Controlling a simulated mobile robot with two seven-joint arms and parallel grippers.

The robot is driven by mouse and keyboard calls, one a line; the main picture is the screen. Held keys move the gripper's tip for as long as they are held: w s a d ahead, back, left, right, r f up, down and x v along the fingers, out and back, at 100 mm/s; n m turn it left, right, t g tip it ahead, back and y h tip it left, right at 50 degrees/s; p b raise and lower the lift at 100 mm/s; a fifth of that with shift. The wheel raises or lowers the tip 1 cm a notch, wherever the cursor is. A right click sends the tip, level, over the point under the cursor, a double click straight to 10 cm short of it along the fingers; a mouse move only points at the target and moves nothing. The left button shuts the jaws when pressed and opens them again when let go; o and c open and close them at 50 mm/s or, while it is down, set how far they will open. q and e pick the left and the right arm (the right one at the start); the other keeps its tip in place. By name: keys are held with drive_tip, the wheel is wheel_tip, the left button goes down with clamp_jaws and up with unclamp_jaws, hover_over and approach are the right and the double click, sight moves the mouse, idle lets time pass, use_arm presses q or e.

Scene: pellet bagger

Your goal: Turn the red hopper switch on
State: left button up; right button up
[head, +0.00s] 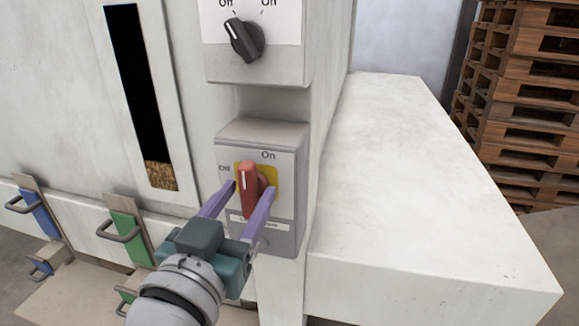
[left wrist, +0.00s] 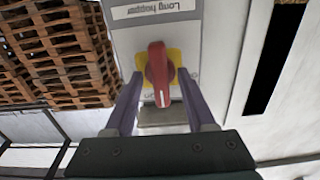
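The red hopper switch (head: 248,188) sits on a yellow plate on a grey box, with "Off" at its left and "On" above. Its handle stands roughly upright, white line at the upper end, pointing up rather than sideways toward "Off". In the left wrist view the switch (left wrist: 159,70) appears upside down, its line pointing down the picture. My left gripper (head: 251,188) has its purple fingers apart, one on each side of the handle. In the left wrist view small gaps show beside the handle; contact cannot be told. My right gripper is out of view.
A black selector knob (head: 243,40) with its own Off and On marks is above. A white ledge (head: 430,200) juts out at the right, with stacked wooden pallets (head: 525,100) behind. Blue (head: 40,213) and green (head: 128,235) handled slides are at the lower left.

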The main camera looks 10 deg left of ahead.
use_arm(q)
drive_tip(key=s+b, duration=0.1)
drive_tip(key=s, duration=0.9)
drive_tip(key=shift+a+b, duration=0.2)
drive_tip(key=shift+b, duration=0.15)
